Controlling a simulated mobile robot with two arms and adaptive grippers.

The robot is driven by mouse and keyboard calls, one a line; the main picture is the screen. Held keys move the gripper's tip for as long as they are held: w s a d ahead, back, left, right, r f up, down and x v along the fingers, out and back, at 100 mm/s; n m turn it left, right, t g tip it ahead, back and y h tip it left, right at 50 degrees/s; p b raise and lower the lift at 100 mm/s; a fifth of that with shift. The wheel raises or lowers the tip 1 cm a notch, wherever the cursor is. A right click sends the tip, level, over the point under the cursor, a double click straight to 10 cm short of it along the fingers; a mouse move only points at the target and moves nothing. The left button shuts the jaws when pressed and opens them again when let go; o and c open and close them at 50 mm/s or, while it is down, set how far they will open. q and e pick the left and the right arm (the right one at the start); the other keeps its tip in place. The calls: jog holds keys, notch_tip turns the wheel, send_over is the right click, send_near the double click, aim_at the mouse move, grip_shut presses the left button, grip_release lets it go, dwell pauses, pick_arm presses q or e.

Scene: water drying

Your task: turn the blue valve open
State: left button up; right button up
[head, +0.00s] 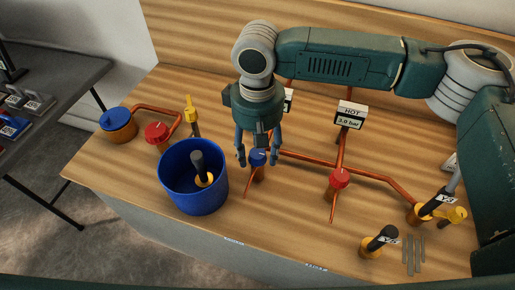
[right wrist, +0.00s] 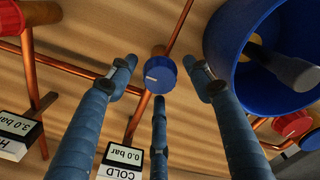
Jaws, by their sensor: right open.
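The blue valve (head: 257,157) is a round knob with a white mark, on a copper pipe behind and right of the blue bucket. My right gripper (head: 258,150) hangs over it, pointing down, with its fingers spread around the knob. In the right wrist view the blue valve (right wrist: 160,76) sits between the three open fingers of my right gripper (right wrist: 160,85), and no finger clearly touches it. A COLD sign (right wrist: 120,162) on the pipe beside it reads 0.0 bar. My left gripper is not in view.
A blue bucket (head: 172,190) with a grey-handled tool inside stands close to the left of the valve. A red valve (head: 339,178) with a HOT sign (head: 350,114) reading 3.0 bar is to the right.

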jog(key=c, duration=1.1)
jog(key=shift+r+n+p, duration=0.15)
jog(key=shift+n+p, duration=0.15)
jog(key=shift+p, duration=0.25)
jog(key=shift+c, duration=0.2)
jog(key=n+p, duration=0.8)
jog(key=p, duration=0.2)
jog(key=shift+s+r, duration=0.1)
jog(key=n+p, duration=0.3)
jog(key=n, duration=0.1)
jog(key=n+p, duration=0.1)
jog(key=n, duration=0.1)
jog(key=shift+n, duration=0.4)
jog(key=shift+f+n+p, duration=0.2)
jog(key=shift+n+p, duration=0.25)
jog(key=shift+n, duration=0.85)
